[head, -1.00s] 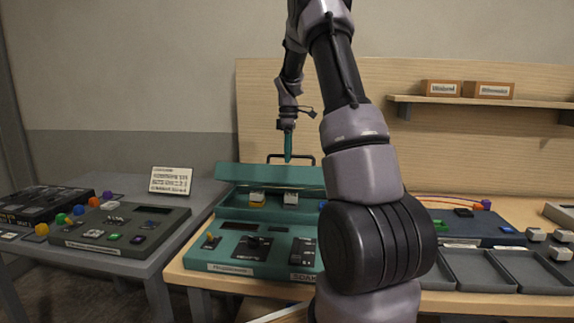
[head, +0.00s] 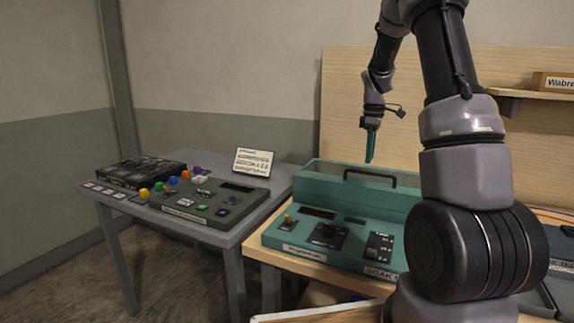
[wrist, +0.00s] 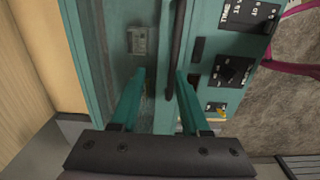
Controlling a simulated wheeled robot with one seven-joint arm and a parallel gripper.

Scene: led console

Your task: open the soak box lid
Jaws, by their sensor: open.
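The teal soak box (head: 330,262) stands on the wooden bench, partly hidden by my arm. Its lid (head: 328,187) is the raised teal part at the back, with a dark bar handle (head: 369,172). How far the lid stands open is unclear. My gripper (head: 369,160) points down close above the handle, with its teal fingers seen nearly edge-on. In the wrist view the fingers (wrist: 161,72) are open, and the handle (wrist: 177,40) runs between their tips without being clamped. A small grey block (wrist: 137,40) shows left of the handle there.
A grey table (head: 150,228) on the left carries a dark console (head: 190,211), coloured knobs and a white card (head: 253,161). A wooden board (head: 340,110) stands behind the bench. A shelf with a box (head: 556,83) is at the right.

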